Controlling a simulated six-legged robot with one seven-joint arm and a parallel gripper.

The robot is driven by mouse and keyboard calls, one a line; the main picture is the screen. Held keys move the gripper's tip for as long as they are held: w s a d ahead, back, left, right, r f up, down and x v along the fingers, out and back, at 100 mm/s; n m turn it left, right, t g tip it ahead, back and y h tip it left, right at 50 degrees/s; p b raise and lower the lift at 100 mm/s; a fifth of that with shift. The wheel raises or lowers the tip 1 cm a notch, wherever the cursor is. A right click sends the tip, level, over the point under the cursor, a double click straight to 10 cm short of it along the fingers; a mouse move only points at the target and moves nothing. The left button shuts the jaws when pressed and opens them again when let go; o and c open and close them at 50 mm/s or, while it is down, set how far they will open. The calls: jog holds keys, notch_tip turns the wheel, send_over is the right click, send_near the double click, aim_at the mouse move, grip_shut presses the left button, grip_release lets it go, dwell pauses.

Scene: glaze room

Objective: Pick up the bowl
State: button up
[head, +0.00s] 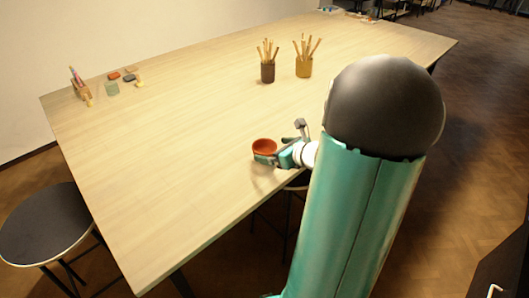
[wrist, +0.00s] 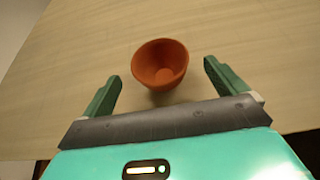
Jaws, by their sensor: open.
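An orange-red bowl (head: 264,146) stands upright on the light wood table (head: 180,150), near its front edge. In the wrist view the bowl (wrist: 160,63) is empty and sits ahead of the gap between the green fingers. My gripper (wrist: 161,85) is open, with one finger to the left of the bowl and one to the right. No contact with the bowl shows. In the head view my gripper (head: 266,159) is at the bowl's near side and hides its lower part.
Two cups of wooden tools, one dark (head: 268,72) and one yellow-brown (head: 303,67), stand farther back. Small coloured blocks (head: 113,88) and a tool holder (head: 80,88) lie at the back left. A round stool (head: 45,222) stands left of the table. The table around the bowl is clear.

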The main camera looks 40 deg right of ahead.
aim_at(258, 143)
jog(key=x, duration=0.5)
jog(key=shift+w+r, duration=0.1)
jog(key=c, duration=1.1)
jog(key=shift+r, duration=0.1)
jog(key=shift+r, duration=0.5)
notch_tip(258, 143, up, 3)
jog(key=shift+a+f, duration=0.1)
jog(key=shift+f, duration=0.05)
jog(key=s+a+r, duration=0.2)
jog(key=s+r, duration=0.1)
jog(key=s, duration=0.1)
jog(key=s+a+r, duration=0.2)
jog(key=s+r, duration=0.1)
jog(key=s, duration=0.1)
jog(key=s+a+r, duration=0.2)
jog(key=s+r, duration=0.1)
jog(key=s, duration=0.1)
jog(key=shift+s+a+r, duration=0.1)
jog(key=shift+s+a, duration=0.1)
jog(key=shift+a, duration=0.05)
